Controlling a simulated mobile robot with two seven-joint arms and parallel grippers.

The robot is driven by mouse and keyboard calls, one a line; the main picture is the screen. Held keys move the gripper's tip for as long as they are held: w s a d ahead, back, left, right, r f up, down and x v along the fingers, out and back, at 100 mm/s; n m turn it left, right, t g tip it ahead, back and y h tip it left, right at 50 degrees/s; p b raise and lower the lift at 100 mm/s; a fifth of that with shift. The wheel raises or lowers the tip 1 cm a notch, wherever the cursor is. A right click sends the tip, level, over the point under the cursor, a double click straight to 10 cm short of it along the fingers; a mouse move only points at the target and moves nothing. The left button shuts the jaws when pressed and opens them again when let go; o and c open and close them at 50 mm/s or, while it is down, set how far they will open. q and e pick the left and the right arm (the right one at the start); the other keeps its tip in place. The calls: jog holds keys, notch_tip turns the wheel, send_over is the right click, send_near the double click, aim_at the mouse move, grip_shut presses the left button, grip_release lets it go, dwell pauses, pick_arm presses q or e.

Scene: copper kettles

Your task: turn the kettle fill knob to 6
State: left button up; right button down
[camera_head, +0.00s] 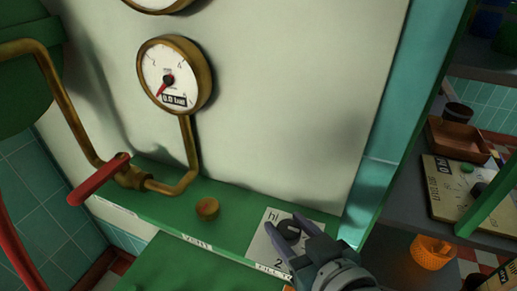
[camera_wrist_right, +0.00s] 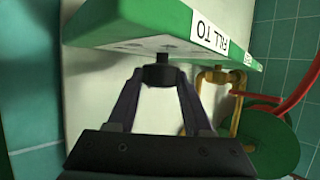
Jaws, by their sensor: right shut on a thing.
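The fill knob (camera_head: 290,229) is a small dark knob on a pale dial plate (camera_head: 262,239), at the right end of the green ledge. "hi" and "2" can be read on the plate; its other marks are hidden by my gripper. A "FILL TO" label (camera_head: 272,270) is on the ledge's front edge below it. My right gripper (camera_head: 289,238) is shut on the knob. In the right wrist view the knob (camera_wrist_right: 158,74) sits between the two fingertips (camera_wrist_right: 158,82). Which mark the knob points to cannot be told. My left gripper is not in view.
A round brass knob (camera_head: 207,208) stands left on the green ledge (camera_head: 160,190). A brass pipe with a red lever (camera_head: 98,179) is further left. A gauge (camera_head: 172,75) above reads 0.0 BAR. Dark shelves (camera_head: 400,220) with a brown tray (camera_head: 458,141) are at the right.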

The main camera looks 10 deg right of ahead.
jog(key=shift+m+h, duration=0.6)
jog(key=shift+h, duration=0.3)
jog(key=shift+c, duration=1.5)
grip_release()
jog(key=shift+w, duration=0.1)
jog(key=p+v, duration=0.3)
jog(key=v, duration=0.7)
jog(key=shift+f, duration=0.1)
